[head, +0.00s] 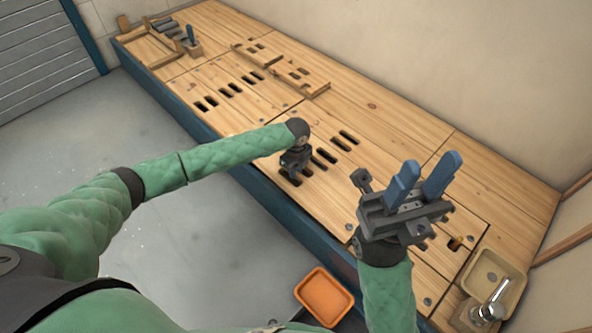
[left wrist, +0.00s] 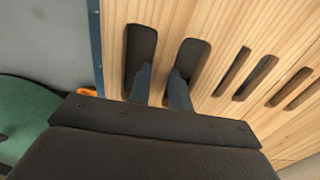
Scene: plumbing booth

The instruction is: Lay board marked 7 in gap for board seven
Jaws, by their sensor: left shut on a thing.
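My left gripper (head: 293,173) points down at the near edge of the wooden bench top. In the left wrist view its two blue fingers (left wrist: 163,88) reach into two neighbouring dark slots and are shut on the strip of slotted board (left wrist: 165,35) between them. No 7 or other number is readable on this board. The arm and gripper cover part of it in the head view. Its outline is unclear, and I cannot tell whether it lies flush in a gap.
More slots (head: 325,158) run across the bench top. Cut wooden pieces (head: 283,70) lie along its back, and a wooden frame with tools (head: 165,40) is at the far left. A tan basin (head: 494,272) with a tap stands at the right end. An orange bin (head: 324,296) is on the floor.

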